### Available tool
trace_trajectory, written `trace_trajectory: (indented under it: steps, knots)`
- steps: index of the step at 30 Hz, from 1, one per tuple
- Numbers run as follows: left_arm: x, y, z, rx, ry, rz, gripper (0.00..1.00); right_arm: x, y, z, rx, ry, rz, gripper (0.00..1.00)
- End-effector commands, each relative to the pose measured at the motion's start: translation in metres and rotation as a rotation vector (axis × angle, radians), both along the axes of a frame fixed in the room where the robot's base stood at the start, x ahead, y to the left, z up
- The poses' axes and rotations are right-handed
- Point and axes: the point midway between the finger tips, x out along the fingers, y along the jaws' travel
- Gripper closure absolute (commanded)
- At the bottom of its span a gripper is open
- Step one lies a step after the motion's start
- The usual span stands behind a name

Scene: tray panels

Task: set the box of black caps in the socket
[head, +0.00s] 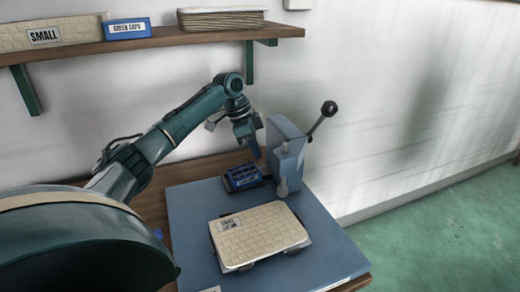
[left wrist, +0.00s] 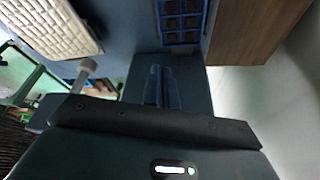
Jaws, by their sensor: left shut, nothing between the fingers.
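A small blue box with dark compartments (head: 243,177), likely the box of black caps, lies on the blue-grey panel (head: 190,210) beside the lever press. It also shows at the top of the left wrist view (left wrist: 183,22). Its label is too small to read. My left gripper (head: 254,153) points down above and slightly right of the box, close to the press. Its fingers (left wrist: 160,75) are together and empty, apart from the box. I cannot make out the socket; the box may cover it. My right gripper is not in view.
The lever press (head: 286,150) stands right of the box. A beige tray labelled SMALL (head: 262,235) lies in front, also seen in the left wrist view (left wrist: 45,25). The wall shelf (head: 150,40) holds a blue GREEN CAPS box (head: 127,28) and other trays.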

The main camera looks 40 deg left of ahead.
Motion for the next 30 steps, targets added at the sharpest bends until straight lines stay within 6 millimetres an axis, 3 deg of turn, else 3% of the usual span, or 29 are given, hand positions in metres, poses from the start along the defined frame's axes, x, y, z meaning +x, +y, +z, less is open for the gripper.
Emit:
trace_trajectory:
  steps: [6,12,26,30]
  knots:
    - [0.009,-0.011,-0.042,0.0,0.004,-0.001,1.0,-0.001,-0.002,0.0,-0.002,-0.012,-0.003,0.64]
    - [0.015,-0.017,-0.064,0.0,0.003,-0.001,1.0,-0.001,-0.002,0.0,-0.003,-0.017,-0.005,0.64]
    - [0.016,-0.018,-0.07,0.0,0.001,0.0,1.0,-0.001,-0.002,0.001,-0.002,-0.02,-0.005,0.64]
    - [0.011,-0.013,-0.067,0.0,0.004,0.0,1.0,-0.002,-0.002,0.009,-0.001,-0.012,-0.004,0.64]
